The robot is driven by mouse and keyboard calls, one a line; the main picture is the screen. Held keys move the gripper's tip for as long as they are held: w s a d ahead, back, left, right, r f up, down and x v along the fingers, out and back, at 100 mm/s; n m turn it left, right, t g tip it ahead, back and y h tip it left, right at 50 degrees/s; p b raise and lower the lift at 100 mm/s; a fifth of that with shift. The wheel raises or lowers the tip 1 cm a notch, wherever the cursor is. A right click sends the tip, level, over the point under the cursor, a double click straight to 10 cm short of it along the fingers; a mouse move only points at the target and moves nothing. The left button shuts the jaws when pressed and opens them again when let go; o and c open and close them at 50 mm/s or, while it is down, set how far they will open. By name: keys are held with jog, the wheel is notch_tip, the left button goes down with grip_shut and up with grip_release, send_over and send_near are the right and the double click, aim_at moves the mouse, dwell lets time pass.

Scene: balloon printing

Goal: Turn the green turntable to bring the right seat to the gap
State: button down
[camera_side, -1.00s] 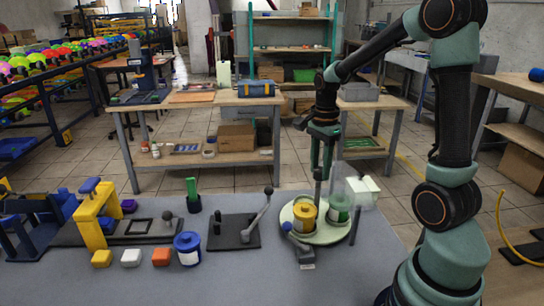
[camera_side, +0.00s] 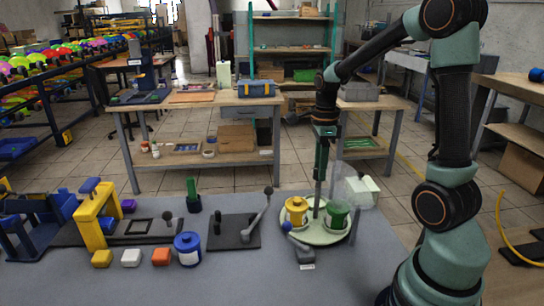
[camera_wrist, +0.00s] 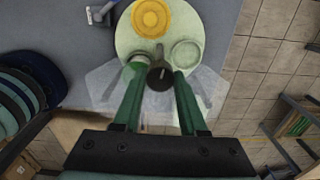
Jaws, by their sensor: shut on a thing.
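The pale green turntable (camera_side: 320,237) sits at the right of the grey table; it also shows in the wrist view (camera_wrist: 165,35). A yellow pot (camera_side: 296,211) stands at its left side, and shows at the top of the wrist view (camera_wrist: 151,18). A green pot (camera_side: 338,216) stands at its front right. A pale round ring (camera_wrist: 186,54) shows at the disc's right in the wrist view. My gripper (camera_side: 320,178) points down and is shut on a dark upright post (camera_wrist: 160,76) at the turntable. The fingers partly hide the near side of the disc.
A black plate with a lever (camera_side: 235,232), a blue jar (camera_side: 188,249) and a yellow frame (camera_side: 94,218) are further left. The front of the table is mostly clear.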

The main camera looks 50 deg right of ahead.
jog(key=shift+d+r+m, duration=0.1)
jog(key=shift+d+m, duration=0.05)
jog(key=shift+m, duration=1.65)
jog(key=shift+c, duration=2.2)
grip_release()
notch_tip(320, 180, up, 12)
